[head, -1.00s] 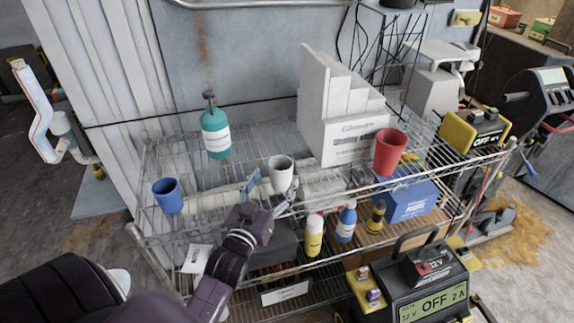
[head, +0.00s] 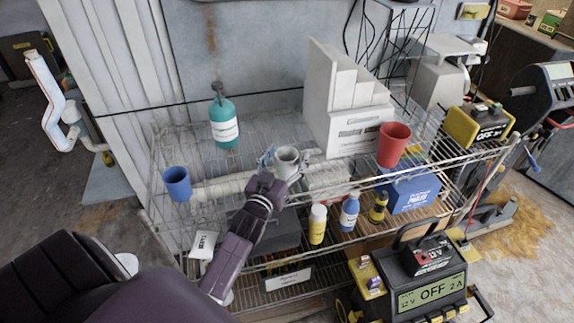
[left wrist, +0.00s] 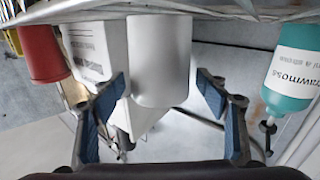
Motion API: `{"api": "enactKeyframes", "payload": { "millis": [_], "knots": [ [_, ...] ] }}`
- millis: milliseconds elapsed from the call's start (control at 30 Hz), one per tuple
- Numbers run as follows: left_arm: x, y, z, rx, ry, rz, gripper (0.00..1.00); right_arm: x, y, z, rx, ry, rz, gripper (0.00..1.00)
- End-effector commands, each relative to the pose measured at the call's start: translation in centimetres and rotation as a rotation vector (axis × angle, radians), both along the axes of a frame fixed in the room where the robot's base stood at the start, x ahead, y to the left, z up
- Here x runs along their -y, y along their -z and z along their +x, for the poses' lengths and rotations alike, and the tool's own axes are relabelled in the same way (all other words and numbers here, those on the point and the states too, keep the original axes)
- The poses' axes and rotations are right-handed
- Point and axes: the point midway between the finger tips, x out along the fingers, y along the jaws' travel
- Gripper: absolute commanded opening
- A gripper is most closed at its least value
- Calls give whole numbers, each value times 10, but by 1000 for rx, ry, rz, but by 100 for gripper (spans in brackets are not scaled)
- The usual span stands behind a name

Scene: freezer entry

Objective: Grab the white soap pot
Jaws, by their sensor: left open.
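The white soap pot (head: 287,156) is a plain, light cup-like vessel, upright on the top wire shelf. My left gripper (head: 285,162) is open at the pot, with one blue-padded finger on each side of it. In the left wrist view, which is upside down, the white pot (left wrist: 161,62) is between the two spread fingers (left wrist: 162,90). A gap shows on the right side; whether the left pad touches the pot I cannot tell. My right gripper is out of view.
On the shelf (head: 175,222) stand a teal pump bottle (head: 224,126) behind left, a blue cup (head: 177,184) left, a white carton (head: 352,132) behind right and a red cup (head: 393,144) right.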

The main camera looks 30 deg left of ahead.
Motion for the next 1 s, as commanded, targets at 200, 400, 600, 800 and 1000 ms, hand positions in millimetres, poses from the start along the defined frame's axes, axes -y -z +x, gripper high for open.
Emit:
{"api": "enactKeyframes", "payload": {
  "millis": [200, 400, 600, 800, 1000],
  "knots": [
    [0, 0, 0, 0, 0, 0, 48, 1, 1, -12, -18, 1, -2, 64],
    [0, 0, 0, 0, 0, -1, 26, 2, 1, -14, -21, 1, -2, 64],
    [0, 0, 0, 0, 0, -1, 23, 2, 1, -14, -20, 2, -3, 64],
    [0, -6, 0, 2, 0, 0, 23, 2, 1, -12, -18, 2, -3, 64],
    [0, -30, 0, 5, 1, 2, 23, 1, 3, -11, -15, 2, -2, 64]
  ]
}}
